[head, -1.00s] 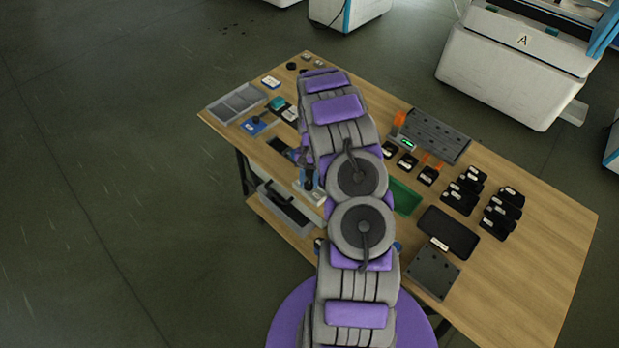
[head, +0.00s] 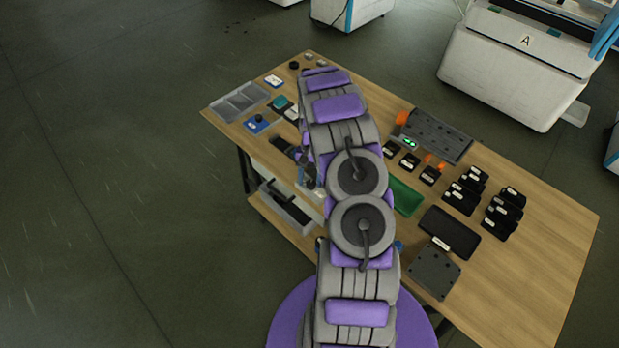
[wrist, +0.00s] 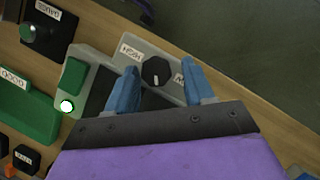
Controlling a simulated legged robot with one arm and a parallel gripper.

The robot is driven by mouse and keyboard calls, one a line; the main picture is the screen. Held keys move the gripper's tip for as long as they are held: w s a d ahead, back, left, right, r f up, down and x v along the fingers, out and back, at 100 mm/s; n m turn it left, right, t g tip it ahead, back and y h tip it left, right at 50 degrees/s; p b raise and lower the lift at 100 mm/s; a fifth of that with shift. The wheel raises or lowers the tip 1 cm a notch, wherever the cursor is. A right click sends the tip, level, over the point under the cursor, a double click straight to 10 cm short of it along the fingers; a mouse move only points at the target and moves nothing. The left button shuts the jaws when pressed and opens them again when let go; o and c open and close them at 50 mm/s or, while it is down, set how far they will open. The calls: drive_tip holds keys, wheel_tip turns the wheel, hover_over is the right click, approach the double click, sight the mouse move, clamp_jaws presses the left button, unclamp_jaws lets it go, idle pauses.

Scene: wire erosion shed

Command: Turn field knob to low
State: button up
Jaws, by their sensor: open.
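The black round knob (wrist: 157,72) sits on a grey panel (wrist: 105,65) in the wrist view. A short white mark on it faces down the picture, toward my gripper. A label (wrist: 131,52), upside down and seeming to read HIGH, is left of the knob. Another label (wrist: 179,78) on its right is partly covered by my right finger. My gripper (wrist: 167,66) is open, its two blue fingers on either side of the knob with the knob in the gap. I cannot tell whether either finger touches it.
A green button (wrist: 75,75) and a lit white lamp (wrist: 67,106) are left of the knob. On the wooden table (head: 540,240) are a slotted dark block (head: 436,135), a green tray (head: 405,198) and several black blocks.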

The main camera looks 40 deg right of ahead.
drive_tip(key=shift+s+d+f, duration=0.1)
drive_tip(key=shift+s+d, duration=0.1)
idle(0.3)
drive_tip(key=m, duration=0.1)
drive_tip(key=m+b, duration=0.2)
drive_tip(key=shift+s+d+f+t+y, duration=0.15)
drive_tip(key=shift+s+t+y, duration=0.1)
drive_tip(key=shift+t+y, duration=0.15)
drive_tip(key=shift+d+m+t+b, duration=0.3)
drive_tip(key=shift+m+b, duration=0.4)
drive_tip(key=shift+m, duration=0.2)
drive_tip(key=shift+a+m+t+b, duration=0.35)
drive_tip(key=shift+m+b, duration=0.35)
drive_tip(key=shift+b, duration=0.45)
